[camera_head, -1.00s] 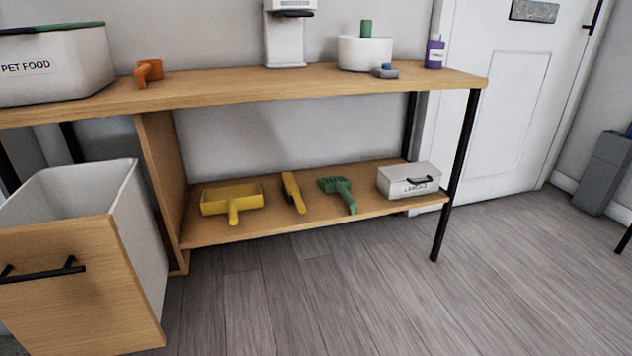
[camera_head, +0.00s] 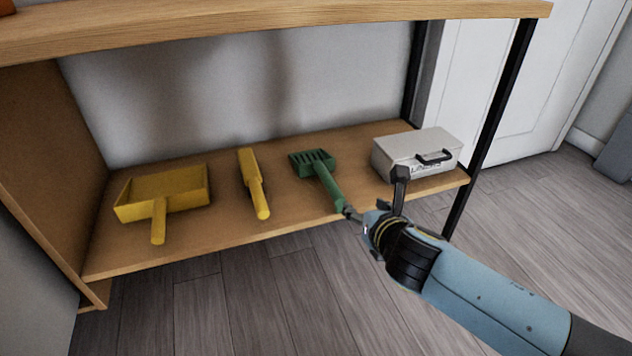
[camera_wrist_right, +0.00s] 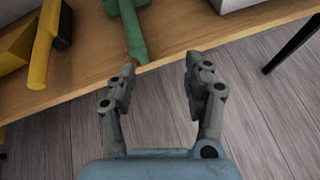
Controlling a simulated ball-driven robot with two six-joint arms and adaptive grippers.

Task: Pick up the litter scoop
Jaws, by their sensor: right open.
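The green litter scoop (camera_head: 325,176) lies on the lower wooden shelf, its slotted head toward the back and its handle pointing to the front edge. Its handle (camera_wrist_right: 132,32) shows at the top of the right wrist view, ahead of the fingers. My right gripper (camera_head: 372,193) is at the shelf's front edge, close to the handle's end. In the right wrist view its two fingers (camera_wrist_right: 158,82) are spread apart with nothing between them. In the head view one finger overlaps the region by the handle's tip; I cannot tell whether they touch. My left gripper is not in view.
A yellow dustpan (camera_head: 163,193) and a yellow brush (camera_head: 253,183) lie left of the scoop on the shelf (camera_head: 225,220). A pale lidded box (camera_head: 415,155) stands right of it. The upper board (camera_head: 250,26) is overhead; a black leg (camera_head: 492,125) is at right.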

